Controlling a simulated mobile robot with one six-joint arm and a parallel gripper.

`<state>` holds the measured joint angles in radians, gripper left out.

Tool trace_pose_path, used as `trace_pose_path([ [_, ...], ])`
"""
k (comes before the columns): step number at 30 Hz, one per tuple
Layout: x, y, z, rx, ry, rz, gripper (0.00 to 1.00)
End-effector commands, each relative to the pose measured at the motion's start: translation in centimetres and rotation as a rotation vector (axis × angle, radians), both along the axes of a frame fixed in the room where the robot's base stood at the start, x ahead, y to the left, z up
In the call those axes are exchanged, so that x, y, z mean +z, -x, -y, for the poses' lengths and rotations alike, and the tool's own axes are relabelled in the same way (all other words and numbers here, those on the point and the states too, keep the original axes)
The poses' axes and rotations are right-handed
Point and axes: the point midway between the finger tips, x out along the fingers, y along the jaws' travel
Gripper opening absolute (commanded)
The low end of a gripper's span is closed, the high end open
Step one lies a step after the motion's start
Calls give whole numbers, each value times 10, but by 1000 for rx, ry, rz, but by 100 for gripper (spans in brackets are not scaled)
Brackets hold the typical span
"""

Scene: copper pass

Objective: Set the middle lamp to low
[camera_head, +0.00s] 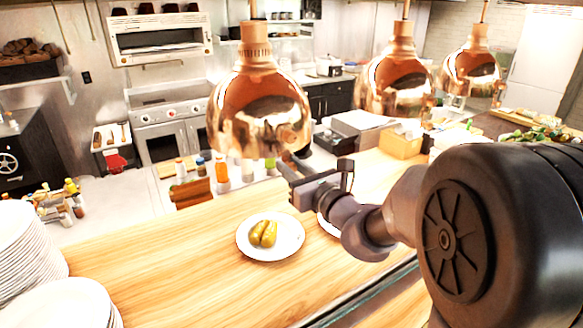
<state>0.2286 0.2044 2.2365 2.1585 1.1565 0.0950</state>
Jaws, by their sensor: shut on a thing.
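Three copper heat lamps hang in a row over the wooden counter. The nearest lamp (258,108) is large and at left of centre. The second lamp (397,88), in the middle of the visible row, hangs to its right and farther off. The third lamp (472,72) is farthest right. My gripper (291,160) is at the lower right rim of the nearest lamp, well apart from the second one. Its jaws are shut on some part at that lamp's lower edge; the exact contact is small and hard to make out. No lamp setting can be read.
A white plate (251,246) with two pickles (263,234) sits on the counter (175,265) below my gripper. Another plate is partly hidden behind my arm. Stacked plates (22,245) stand at left. Bottles (222,172) stand behind the nearest lamp. The left counter middle is clear.

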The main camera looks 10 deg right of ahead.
Motion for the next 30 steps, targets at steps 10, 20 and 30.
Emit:
trace_pose_path([
  [10, 0, 0, 0, 0, 0, -1, 0],
  [20, -11, 0, 0, 0, 0, -1, 0],
  [30, -86, 0, 0, 1, 1, -5, 0],
])
